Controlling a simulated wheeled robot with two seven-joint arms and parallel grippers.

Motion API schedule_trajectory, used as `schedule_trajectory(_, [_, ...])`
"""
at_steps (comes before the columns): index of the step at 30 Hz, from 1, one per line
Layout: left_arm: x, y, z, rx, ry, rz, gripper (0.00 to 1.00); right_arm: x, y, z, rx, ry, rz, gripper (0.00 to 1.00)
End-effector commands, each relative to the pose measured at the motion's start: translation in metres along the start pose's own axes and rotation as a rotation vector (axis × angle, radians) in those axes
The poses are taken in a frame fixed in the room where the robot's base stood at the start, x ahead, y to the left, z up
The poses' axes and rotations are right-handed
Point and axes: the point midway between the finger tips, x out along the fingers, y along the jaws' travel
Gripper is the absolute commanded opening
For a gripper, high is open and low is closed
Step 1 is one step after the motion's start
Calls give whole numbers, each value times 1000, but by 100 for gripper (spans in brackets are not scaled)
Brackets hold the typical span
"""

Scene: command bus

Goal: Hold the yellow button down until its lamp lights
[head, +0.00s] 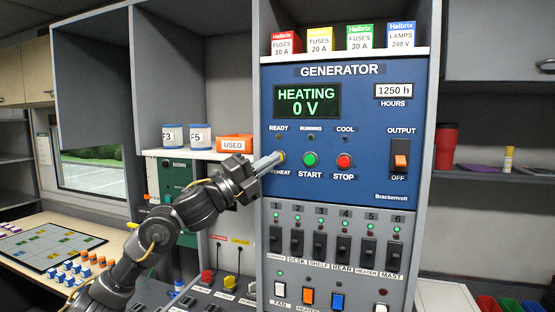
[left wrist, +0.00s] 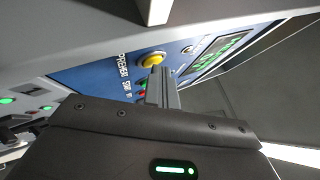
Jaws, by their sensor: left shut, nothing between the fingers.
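The yellow button (head: 282,157) is on the blue generator panel, left of the green START button (head: 310,159) and the red STOP button (head: 344,161). My left gripper (head: 275,159) is shut and empty, its fingertips at the yellow button and partly covering it. In the left wrist view the yellow button (left wrist: 152,60) shows just beyond the fingertips (left wrist: 158,71). They look in contact, but I cannot tell how far it is pressed. The READY lamp (head: 279,136) above it looks unlit. The display (head: 307,102) reads "HEATING 0 V". My right gripper is not in view.
The OUTPUT switch (head: 400,161) is at the panel's right, above OFF. A row of breakers (head: 320,245) lies below. An orange USED bin (head: 235,144) stands on the shelf left of the panel. Fuse boxes (head: 320,40) stand above it.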

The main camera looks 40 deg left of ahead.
Motion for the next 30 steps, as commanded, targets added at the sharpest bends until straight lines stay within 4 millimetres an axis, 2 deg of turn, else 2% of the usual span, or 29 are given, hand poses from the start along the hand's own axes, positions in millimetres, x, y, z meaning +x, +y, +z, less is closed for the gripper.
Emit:
schedule_trajectory(19, [0, 0, 0, 0, -1, 1, 0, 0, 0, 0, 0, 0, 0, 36])
schedule_trajectory(30, [-11, -6, -7, 1, -1, 0, 0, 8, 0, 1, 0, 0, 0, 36])
